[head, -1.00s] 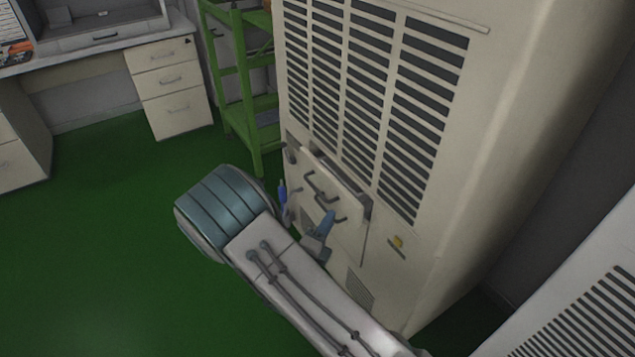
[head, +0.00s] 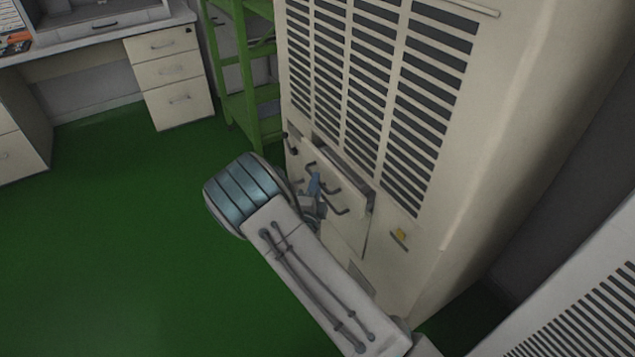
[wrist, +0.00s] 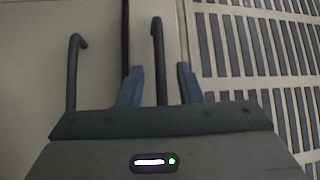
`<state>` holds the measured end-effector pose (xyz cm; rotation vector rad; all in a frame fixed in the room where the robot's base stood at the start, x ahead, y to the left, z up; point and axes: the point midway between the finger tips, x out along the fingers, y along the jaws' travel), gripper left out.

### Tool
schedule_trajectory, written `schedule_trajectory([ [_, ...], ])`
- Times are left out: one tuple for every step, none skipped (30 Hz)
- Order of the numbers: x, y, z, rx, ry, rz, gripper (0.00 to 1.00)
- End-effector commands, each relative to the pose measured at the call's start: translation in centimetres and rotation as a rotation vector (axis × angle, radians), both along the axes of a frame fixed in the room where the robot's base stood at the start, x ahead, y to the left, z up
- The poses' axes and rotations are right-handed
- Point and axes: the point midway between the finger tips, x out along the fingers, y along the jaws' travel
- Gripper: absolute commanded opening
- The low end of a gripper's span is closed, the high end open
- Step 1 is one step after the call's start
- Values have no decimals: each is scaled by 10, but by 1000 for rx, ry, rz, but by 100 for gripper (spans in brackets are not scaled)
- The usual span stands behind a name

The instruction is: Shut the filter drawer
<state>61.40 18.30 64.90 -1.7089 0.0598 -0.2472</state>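The filter drawer (head: 352,198) is a beige panel low on the front of the large beige cabinet. It stands a little proud of the cabinet face, with a dark gap along its top edge. It carries dark bar handles (head: 334,208). My gripper (head: 314,183) is at the drawer front, among the handles, partly hidden by my arm. In the wrist view its two blue fingers (wrist: 159,82) are spread apart, and one dark handle bar (wrist: 157,50) shows between them. I cannot tell whether they touch it. Another dark bar (wrist: 73,70) is to the left.
The louvred grille (head: 375,85) of the cabinet rises above the drawer. A green shelf rack (head: 245,85) stands left of the cabinet, and a desk with drawers (head: 172,75) is farther back. Green floor on the left is clear.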

Motion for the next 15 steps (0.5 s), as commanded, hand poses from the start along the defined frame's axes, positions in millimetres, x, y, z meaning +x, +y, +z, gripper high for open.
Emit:
schedule_trajectory([
  [7,-1,1,2,-2,0,32],
  [10,-1,1,1,-1,0,32],
  [13,-2,1,1,-1,0,32],
  [15,-2,2,1,-1,0,32],
  [16,-3,2,1,0,0,32],
  [18,-3,2,1,0,0,32],
  [19,-3,3,1,0,0,32],
  [19,-3,3,1,0,0,32],
  [20,-3,3,0,0,1,32],
  [20,-3,3,0,0,1,32],
  [20,-3,3,0,0,1,32],
  [20,-3,3,0,0,1,32],
  [20,-3,3,0,0,1,32],
  [20,-3,3,0,0,1,32],
  [20,-3,3,0,0,1,32],
])
